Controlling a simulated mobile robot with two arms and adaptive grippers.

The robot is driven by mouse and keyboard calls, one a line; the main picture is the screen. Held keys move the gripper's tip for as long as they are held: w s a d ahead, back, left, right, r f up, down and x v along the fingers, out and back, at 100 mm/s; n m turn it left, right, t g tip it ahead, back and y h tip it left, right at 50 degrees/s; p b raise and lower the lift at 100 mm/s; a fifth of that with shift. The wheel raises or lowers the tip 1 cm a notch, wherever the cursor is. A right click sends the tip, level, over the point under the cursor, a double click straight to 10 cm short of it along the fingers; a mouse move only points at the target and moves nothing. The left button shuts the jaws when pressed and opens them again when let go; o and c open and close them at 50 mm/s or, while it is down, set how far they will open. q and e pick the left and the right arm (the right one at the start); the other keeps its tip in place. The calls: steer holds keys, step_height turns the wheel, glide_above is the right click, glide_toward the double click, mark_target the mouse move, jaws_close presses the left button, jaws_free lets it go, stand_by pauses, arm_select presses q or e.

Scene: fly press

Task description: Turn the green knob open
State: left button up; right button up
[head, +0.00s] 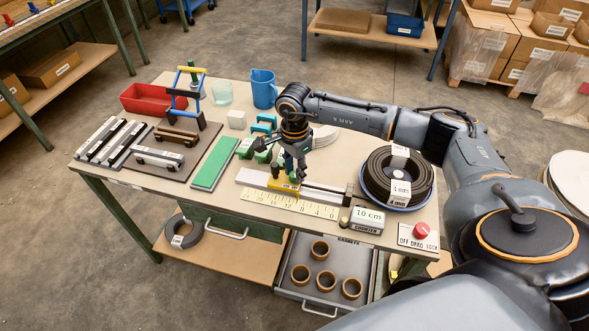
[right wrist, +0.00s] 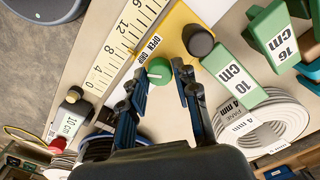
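The green knob (right wrist: 160,72) shows in the right wrist view with a pale mark on its top, beside the words "OPEN GRIP" on a yellow block (right wrist: 180,32). My right gripper (right wrist: 163,88) is open, with one dark finger on each side of the knob. I cannot tell whether the fingers touch it. In the head view the right gripper (head: 296,176) points down at the yellow block (head: 283,186) on its rail, and the knob is hidden there. My left gripper is not in view.
A yellow ruler (head: 288,202) lies along the rail's front. A black coil (head: 377,180) and a "10 cm" counter (head: 367,219) are to the right. Green blocks (right wrist: 240,77) stand close to the gripper. A green strip (head: 214,163) lies to the left.

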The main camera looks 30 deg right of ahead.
jaws_close()
steer(key=shift+m, duration=0.3)
steer(key=m+b, duration=0.1)
steer(key=m, duration=0.2)
steer(key=shift+m+b, duration=0.3)
steer(key=shift+b, duration=0.1)
steer(key=m+b, duration=0.1)
steer(key=m, duration=0.2)
steer(key=shift+m, duration=0.3)
steer(key=shift+m+b, duration=0.3)
steer(key=shift+m, duration=1.8)
steer(key=o, duration=0.6)
jaws_free()
